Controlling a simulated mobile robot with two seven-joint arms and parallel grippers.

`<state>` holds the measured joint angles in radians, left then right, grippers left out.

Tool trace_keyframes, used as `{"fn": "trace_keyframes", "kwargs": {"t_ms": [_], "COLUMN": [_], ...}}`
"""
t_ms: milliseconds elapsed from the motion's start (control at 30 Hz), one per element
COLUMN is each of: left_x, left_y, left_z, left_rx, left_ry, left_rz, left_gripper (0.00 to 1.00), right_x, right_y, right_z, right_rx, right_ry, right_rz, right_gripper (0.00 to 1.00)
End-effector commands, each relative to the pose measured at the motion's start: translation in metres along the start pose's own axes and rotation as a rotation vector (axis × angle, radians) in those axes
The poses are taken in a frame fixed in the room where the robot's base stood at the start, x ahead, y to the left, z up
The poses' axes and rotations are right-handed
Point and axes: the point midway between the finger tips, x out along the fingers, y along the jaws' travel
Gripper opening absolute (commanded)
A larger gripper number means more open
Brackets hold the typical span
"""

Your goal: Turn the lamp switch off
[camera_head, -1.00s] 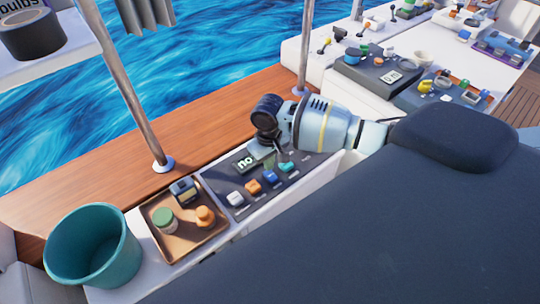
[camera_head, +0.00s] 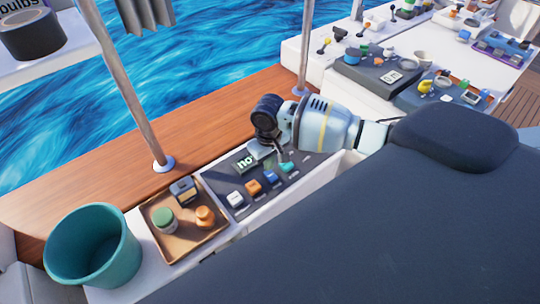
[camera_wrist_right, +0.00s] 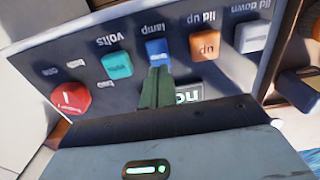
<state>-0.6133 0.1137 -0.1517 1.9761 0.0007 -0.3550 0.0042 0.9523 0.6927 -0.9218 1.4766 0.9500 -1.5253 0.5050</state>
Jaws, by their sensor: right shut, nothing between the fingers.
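The lamp switch (camera_wrist_right: 158,51) is a blue rocker, labelled "lamp", on a dark panel (camera_wrist_right: 125,38) in the right wrist view. It also shows in the head view (camera_head: 270,176). My right gripper (camera_wrist_right: 157,76) is shut and empty. Its fingertips cover the lower edge of the blue switch in the wrist view; whether they touch it I cannot tell. In the head view the right gripper (camera_head: 282,157) points down over the panel from the upper right. A small display (camera_head: 245,162) beside the switches shows lit letters, partly hidden in the wrist view. The left gripper is out of view.
A teal switch (camera_wrist_right: 117,65) and an orange switch (camera_wrist_right: 204,45) flank the blue one closely. A white switch (camera_wrist_right: 252,36) and a red knob (camera_wrist_right: 71,98) are farther out. A brown tray (camera_head: 181,246) and a teal bucket (camera_head: 93,247) stand left of the panel.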

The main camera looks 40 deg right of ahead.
Motion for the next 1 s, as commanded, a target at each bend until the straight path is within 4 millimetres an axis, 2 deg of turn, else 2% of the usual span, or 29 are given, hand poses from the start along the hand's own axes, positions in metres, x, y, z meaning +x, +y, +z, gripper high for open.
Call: {"fn": "trace_keyframes", "kwargs": {"t_ms": [1000], "left_x": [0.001], "left_y": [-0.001], "left_z": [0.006], "left_rx": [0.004], "left_ry": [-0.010], "left_rz": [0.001], "left_gripper": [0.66], "right_x": [0.011], "right_y": [0.000], "right_z": [0.000], "right_rx": [0.000], "right_ry": [-0.001], "right_rz": [0.000], "right_gripper": [0.00]}}
